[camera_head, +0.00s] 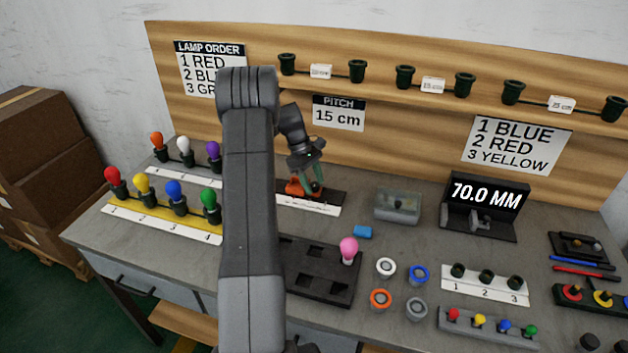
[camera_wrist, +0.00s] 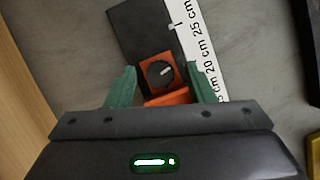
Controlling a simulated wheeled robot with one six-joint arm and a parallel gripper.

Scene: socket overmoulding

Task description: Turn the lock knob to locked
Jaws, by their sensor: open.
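The lock knob (camera_wrist: 159,73) is a round black dial with a white pointer mark, set on an orange block. In the wrist view the pointer aims to the right and slightly up. The orange block (camera_head: 297,187) also shows in the head view, on a dark base behind a white scale strip. My gripper (camera_wrist: 158,86) is open, its two green fingers on either side of the orange block, with gaps visible around the knob. In the head view my gripper (camera_head: 313,183) is over the block and hides part of it. I cannot tell whether the fingers touch anything.
The white scale strip (camera_wrist: 200,58) runs beside the block. A black tray (camera_head: 328,283) with a pink bulb (camera_head: 348,248) lies in front. Lamp bulbs on a yellow rack (camera_head: 150,207) are to the left.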

